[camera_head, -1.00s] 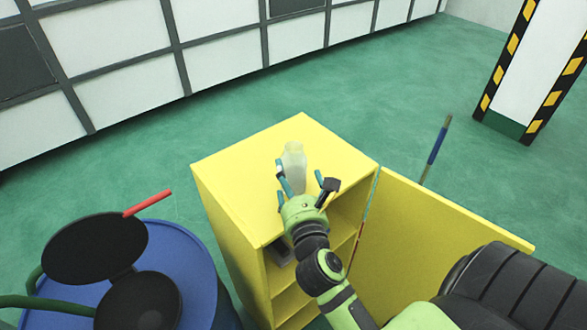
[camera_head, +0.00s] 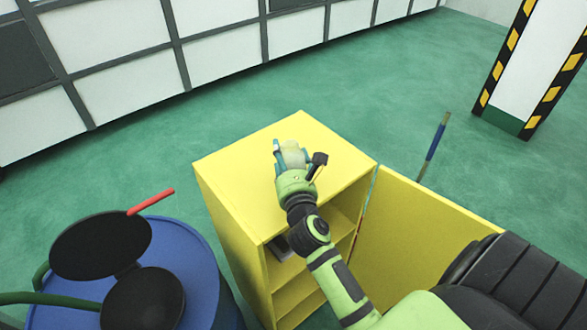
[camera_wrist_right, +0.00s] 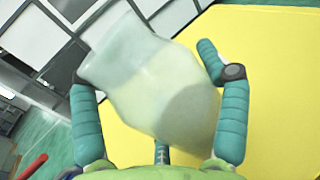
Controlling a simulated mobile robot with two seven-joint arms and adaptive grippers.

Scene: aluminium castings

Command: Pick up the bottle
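The bottle (camera_head: 292,152) is pale, translucent and whitish, and stands on top of the yellow cabinet (camera_head: 240,165). In the right wrist view the bottle (camera_wrist_right: 150,85) fills the space between the fingers and looks tilted in the picture. My right gripper (camera_head: 292,158) reaches around it from the near side. In the right wrist view my right gripper (camera_wrist_right: 155,85) has its teal fingers spread on both sides of the bottle. They are close to it, and a narrow gap shows at the right fingertip. The lower part of the bottle is partly hidden by the gripper. My left gripper is not in view.
The cabinet's door (camera_head: 415,230) stands open at the right, with shelves (camera_head: 290,285) showing below the top. Green floor lies clear behind the cabinet.

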